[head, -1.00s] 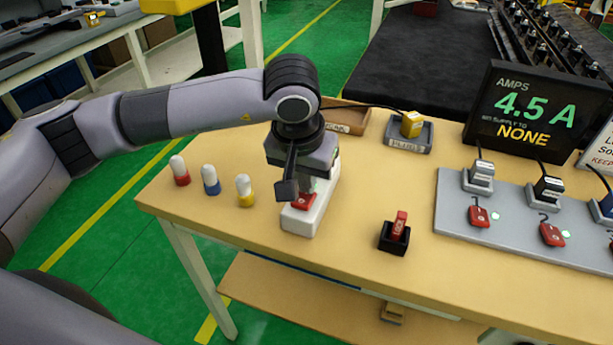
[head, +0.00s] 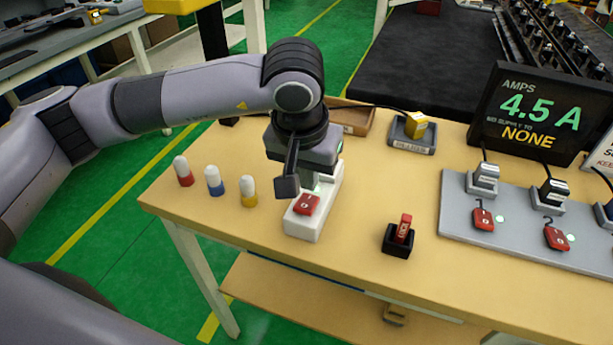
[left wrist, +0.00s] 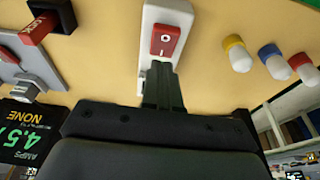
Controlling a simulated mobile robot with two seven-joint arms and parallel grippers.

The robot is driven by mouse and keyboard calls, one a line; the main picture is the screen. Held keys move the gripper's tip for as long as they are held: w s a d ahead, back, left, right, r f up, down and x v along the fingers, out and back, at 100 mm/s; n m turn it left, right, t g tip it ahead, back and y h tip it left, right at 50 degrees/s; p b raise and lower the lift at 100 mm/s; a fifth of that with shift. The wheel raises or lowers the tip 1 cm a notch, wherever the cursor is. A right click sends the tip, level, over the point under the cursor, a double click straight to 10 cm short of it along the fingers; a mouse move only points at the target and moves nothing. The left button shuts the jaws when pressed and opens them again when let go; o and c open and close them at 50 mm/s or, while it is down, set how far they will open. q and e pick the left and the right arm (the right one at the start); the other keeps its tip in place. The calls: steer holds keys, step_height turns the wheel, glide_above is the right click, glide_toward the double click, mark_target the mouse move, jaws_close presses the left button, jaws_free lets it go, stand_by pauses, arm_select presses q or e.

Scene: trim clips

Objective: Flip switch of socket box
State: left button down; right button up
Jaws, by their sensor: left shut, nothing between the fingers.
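The white socket box (head: 304,226) lies on the tan table below my left gripper. Its red rocker switch (head: 307,204) is at the box's near end and bears a small white mark. In the left wrist view the switch (left wrist: 166,40) shows a white ring mark, and the box (left wrist: 168,12) runs up and down the picture. My left gripper (head: 287,188) is shut and empty, pointing down at the box. In the left wrist view its fingertips (left wrist: 160,68) are close beside the switch; I cannot tell whether they touch. My right gripper is not in view.
Red, blue and yellow capped pegs (head: 215,181) stand left of the box. A black holder (head: 396,243) with a red lock tag (head: 404,227) stands to the right. A grey plate (head: 455,222) carries numbered switches. The display (head: 541,112) reads 4.5 A, NONE.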

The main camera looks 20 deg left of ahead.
arm_select(q)
steer(key=r, duration=0.3)
steer(key=shift+w+a+r, duration=0.15)
steer(key=shift+w+r, duration=0.2)
steer(key=shift+r, duration=0.05)
steer(key=w+b+v, duration=0.1)
steer(key=w+v, duration=0.1)
steer(key=v, duration=0.6)
glide_above(308, 197)
steer(key=s, duration=0.1)
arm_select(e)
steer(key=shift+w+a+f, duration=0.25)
